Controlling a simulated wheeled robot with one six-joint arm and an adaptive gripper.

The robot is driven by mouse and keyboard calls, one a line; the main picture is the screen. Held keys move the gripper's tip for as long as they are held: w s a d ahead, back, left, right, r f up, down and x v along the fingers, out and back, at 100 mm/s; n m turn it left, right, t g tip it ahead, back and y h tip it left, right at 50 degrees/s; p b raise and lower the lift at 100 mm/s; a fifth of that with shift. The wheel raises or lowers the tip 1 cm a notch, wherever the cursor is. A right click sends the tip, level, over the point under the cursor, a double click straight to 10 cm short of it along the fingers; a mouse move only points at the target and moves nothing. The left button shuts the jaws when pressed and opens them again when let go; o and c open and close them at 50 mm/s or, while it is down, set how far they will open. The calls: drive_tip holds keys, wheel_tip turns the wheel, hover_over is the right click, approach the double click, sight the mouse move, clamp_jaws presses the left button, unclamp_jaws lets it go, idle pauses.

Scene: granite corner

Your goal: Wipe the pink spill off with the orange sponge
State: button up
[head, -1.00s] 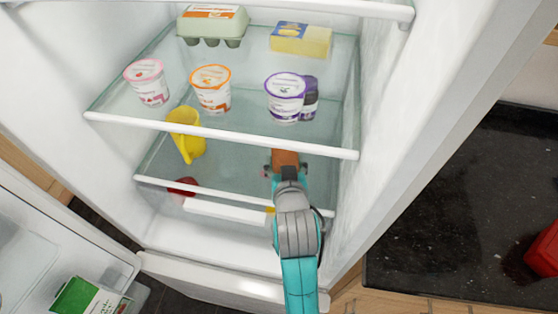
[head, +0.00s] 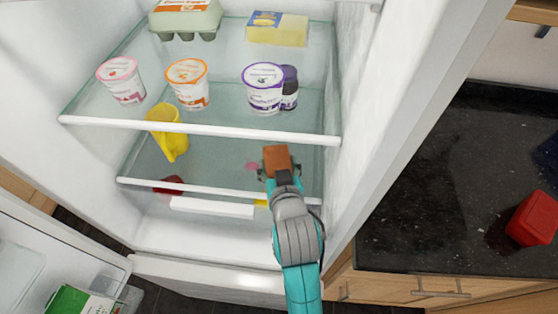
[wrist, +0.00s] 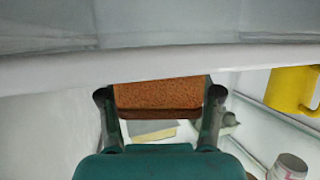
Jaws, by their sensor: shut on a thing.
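The orange sponge (head: 276,157) is held in my gripper (head: 279,170) inside the open fridge, over the lower glass shelf. In the wrist view the sponge (wrist: 160,94) sits between the two fingers of my gripper (wrist: 160,98), which is shut on it. The pink spill (head: 252,166) shows as a small patch on the lower shelf, just left of the sponge in the head view. I cannot tell if the sponge touches the glass or covers part of the spill. The spill is not seen in the wrist view.
A yellow mug (head: 168,134) stands left on the same shelf. The fridge wall (head: 355,110) is close on the right.

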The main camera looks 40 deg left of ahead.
sight(242, 168)
drive_tip(key=shift+s+a+f, duration=0.1)
drive_tip(key=shift+s+a, duration=0.95)
drive_tip(key=shift+a, duration=0.7)
drive_tip(key=shift+s+a+f, duration=0.1)
drive_tip(key=shift+s+a, duration=1)
drive_tip(key=shift+a, duration=0.6)
drive_tip(key=shift+s+a, duration=1.05)
drive_tip(key=shift+a, duration=0.7)
drive_tip(key=shift+w+d+r, duration=0.1)
drive_tip(key=shift+w+d, duration=0.35)
drive_tip(key=shift+d, duration=0.25)
drive_tip(key=shift+w+d+r, duration=0.1)
drive_tip(key=shift+w+d, duration=0.3)
drive_tip(key=shift+d, duration=0.25)
drive_tip(key=shift+w+d+f, duration=0.1)
drive_tip(key=shift+w+d, duration=0.35)
drive_tip(key=shift+d, duration=0.3)
drive_tip(key=shift+w+d+f, duration=0.1)
drive_tip(key=shift+w+d, duration=0.35)
drive_tip(key=shift+d, duration=0.25)
drive_tip(key=shift+w+d+r, duration=0.1)
drive_tip(key=shift+w+d, duration=0.4)
drive_tip(key=shift+d, duration=0.3)
drive_tip(key=shift+w+d+f, duration=0.1)
drive_tip(key=shift+w+d, duration=0.4)
drive_tip(key=shift+d, duration=0.35)
drive_tip(key=shift+w+d+r, duration=0.1)
drive_tip(key=shift+w+d, duration=0.4)
drive_tip(key=shift+d, duration=0.3)
drive_tip(key=shift+r, duration=0.2)
